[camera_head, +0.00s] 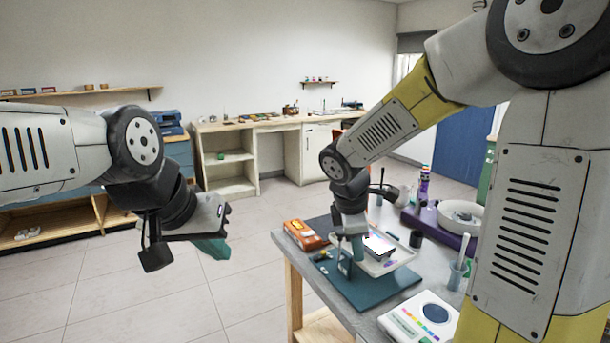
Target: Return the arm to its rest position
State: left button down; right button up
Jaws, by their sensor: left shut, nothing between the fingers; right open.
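My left arm comes in from the left, and its gripper (212,243) hangs over open floor, left of the table. The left gripper is shut and holds nothing. My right arm (385,130) reaches in from the upper right and bends down over the table. Its gripper (352,254) is low above the dark mat, at the left end of a white tray (397,262). The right gripper is open; its fingertips are small and partly hidden by the hand, and I cannot tell whether they touch the tray.
The grey table (290,246) also holds an orange-brown box (305,235), a white device with a dark round dial (420,317), a purple stand with a white bowl (462,215) and a cup (457,275). Tiled floor (170,290) is free on the left. A workbench stands behind.

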jog(key=s+d+r+m+t+y, duration=0.1)
jog(key=s+r+m+y, duration=0.1)
jog(key=s+r+m, duration=0.3)
jog(key=s+d+r+m+t+y, duration=0.1)
jog(key=s+r+m, duration=0.4)
jog(key=s+m, duration=0.6)
jog(key=shift+s+d+m+t+y, duration=0.25)
jog(key=shift+s+m+t+y, duration=0.1)
jog(key=shift+m+y, duration=0.35)
